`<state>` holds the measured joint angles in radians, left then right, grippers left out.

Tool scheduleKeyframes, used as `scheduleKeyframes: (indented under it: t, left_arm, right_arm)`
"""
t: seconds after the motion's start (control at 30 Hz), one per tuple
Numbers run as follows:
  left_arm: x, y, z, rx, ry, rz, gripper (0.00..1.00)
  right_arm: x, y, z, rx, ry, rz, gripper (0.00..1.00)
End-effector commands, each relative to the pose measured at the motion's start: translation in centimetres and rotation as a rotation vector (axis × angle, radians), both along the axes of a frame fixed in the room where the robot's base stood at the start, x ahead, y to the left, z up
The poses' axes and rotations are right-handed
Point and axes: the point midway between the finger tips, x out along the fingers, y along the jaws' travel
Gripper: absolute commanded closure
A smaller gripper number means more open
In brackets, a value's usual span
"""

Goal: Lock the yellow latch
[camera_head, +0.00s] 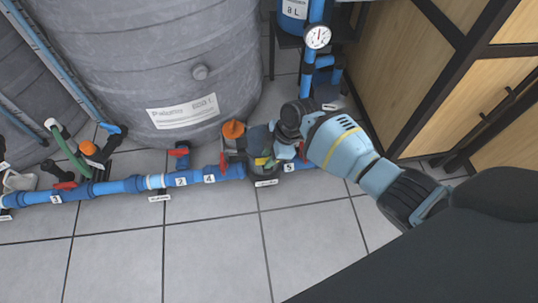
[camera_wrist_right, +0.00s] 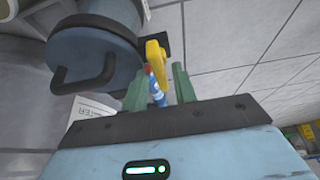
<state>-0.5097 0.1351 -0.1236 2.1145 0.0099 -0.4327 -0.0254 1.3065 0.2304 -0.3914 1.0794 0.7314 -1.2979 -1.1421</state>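The yellow latch (camera_wrist_right: 155,53) shows in the right wrist view on a black bracket, beside a blue-grey cylindrical housing (camera_wrist_right: 92,45) with black handles. In the head view a small yellow patch (camera_head: 261,161) shows low on the dark housing among the pipes; it seems to be the same latch. My right gripper (camera_wrist_right: 162,78) has its two green fingers apart, with the latch at the gap between their tips. I cannot tell whether a finger touches it. In the head view my right gripper (camera_head: 279,155) reaches in from the right, partly hiding the housing. My left gripper is out of view.
A blue pipe (camera_head: 130,186) with red-handled valves and number tags runs along the floor. A large grey tank (camera_head: 150,60) stands behind it. A pressure gauge (camera_head: 318,37) and wooden cabinet (camera_head: 400,75) are at right. The tiled floor (camera_head: 205,250) in front is clear.

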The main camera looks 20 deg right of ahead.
Motion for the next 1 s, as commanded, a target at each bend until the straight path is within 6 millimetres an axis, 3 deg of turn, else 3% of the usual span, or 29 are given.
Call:
scheduleKeyframes:
  t: [0.03, 0.2, 0.67, 1.0]
  left_arm:
    - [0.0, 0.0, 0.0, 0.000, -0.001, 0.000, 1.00]
    - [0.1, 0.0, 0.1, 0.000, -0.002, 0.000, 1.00]
    - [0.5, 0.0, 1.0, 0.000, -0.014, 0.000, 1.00]
    - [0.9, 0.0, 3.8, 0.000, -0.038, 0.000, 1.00]
  right_arm:
    - [0.0, 0.0, 0.0, 0.000, 0.000, 0.000, 0.79]
    - [0.0, 0.0, 0.0, 0.000, 0.000, 0.000, 1.00]
    - [-0.1, 0.0, 0.2, 0.000, 0.000, -0.075, 1.00]
    - [-0.3, 0.1, 0.4, 0.001, 0.000, -0.338, 1.00]
